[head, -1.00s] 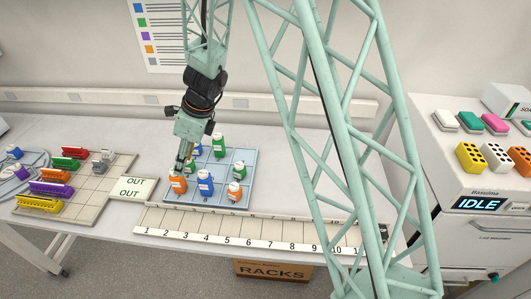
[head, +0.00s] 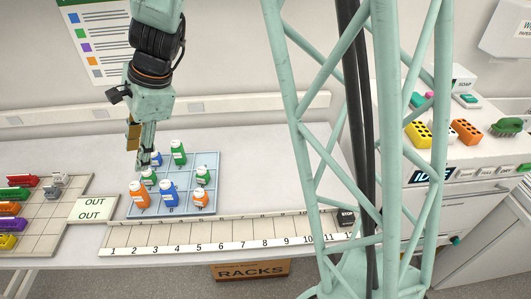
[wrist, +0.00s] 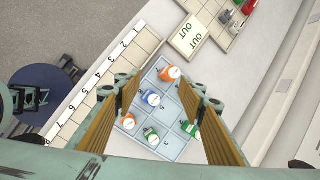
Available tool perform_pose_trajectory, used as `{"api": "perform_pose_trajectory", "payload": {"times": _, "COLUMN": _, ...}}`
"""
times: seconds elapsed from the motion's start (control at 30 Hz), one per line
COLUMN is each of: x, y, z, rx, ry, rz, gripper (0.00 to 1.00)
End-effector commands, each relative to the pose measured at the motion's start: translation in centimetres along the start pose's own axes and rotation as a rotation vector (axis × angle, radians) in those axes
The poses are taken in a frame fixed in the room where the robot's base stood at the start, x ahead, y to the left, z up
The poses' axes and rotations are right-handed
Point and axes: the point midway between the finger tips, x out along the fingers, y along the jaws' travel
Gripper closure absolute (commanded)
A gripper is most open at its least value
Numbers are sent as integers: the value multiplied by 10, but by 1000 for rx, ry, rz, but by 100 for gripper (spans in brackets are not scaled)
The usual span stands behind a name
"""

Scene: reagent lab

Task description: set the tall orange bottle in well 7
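The tall orange bottle (head: 139,196) with a white cap stands upright in the front-left cell of the blue tray (head: 184,210). An 8 shows in the front-middle cell to its right; any number under the bottle is hidden. In the wrist view the bottle (wrist: 169,73) stands at the tray corner nearest the OUT plate. My gripper (head: 142,163) is above the tray's left side, behind and above the bottle and apart from it. In the wrist view its brown-padded fingers (wrist: 168,98) are spread wide, with nothing held between them.
A blue bottle (head: 167,190) stands right of the tall orange one, and a short orange bottle (head: 200,197) at the front right. A numbered strip (head: 230,233) lies in front; the OUT plate (head: 93,209) lies left.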

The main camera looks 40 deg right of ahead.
Motion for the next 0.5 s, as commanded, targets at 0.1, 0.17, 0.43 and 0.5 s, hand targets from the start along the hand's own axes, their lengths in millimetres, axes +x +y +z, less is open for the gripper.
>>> {"api": "perform_pose_trajectory", "payload": {"times": 0.1, "x": -24, "y": 11, "z": 4, "rx": -89, "ry": 2, "rz": -5, "gripper": 63}}
{"api": "perform_pose_trajectory", "payload": {"times": 0.17, "x": -35, "y": 16, "z": 6, "rx": -133, "ry": 4, "rz": -6, "gripper": 63}}
{"api": "perform_pose_trajectory", "payload": {"times": 0.43, "x": -82, "y": 45, "z": 11, "rx": -331, "ry": 20, "rz": -9, "gripper": 63}}
{"api": "perform_pose_trajectory", "payload": {"times": 0.5, "x": -93, "y": 53, "z": 12, "rx": -383, "ry": 25, "rz": -9, "gripper": 63}}
